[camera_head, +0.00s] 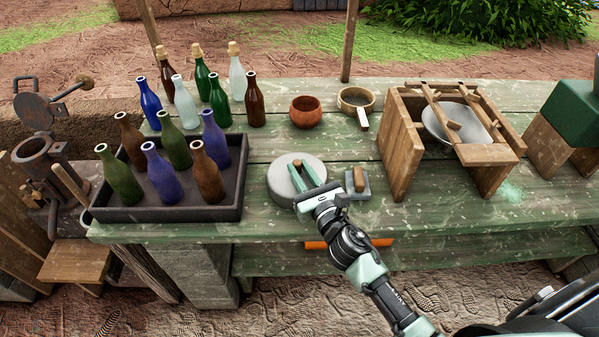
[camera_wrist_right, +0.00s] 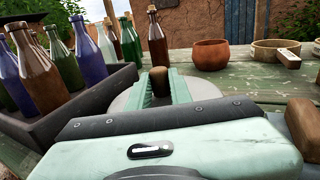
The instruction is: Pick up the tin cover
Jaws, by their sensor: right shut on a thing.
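The tin cover (camera_head: 284,186) is a round, pale grey lid with a wooden knob, sitting at the middle of the green table near its front edge. My right gripper (camera_head: 302,176) reaches over it from the front, its fingers at the knob. In the right wrist view, the wooden knob (camera_wrist_right: 159,80) stands between the green fingers of the gripper, and the fingers are shut on it. The cover's grey rim (camera_wrist_right: 118,103) shows beyond the gripper body. I cannot tell whether the cover is lifted off the table. My left gripper is not in view.
A dark tray (camera_head: 170,212) with several bottles stands to the left. A small wooden-handled block (camera_head: 357,184) lies close on the right. Behind are a terracotta bowl (camera_head: 306,111) and a handled pot (camera_head: 356,100). A wooden frame (camera_head: 403,150) with a metal bowl (camera_head: 457,124) stands further right.

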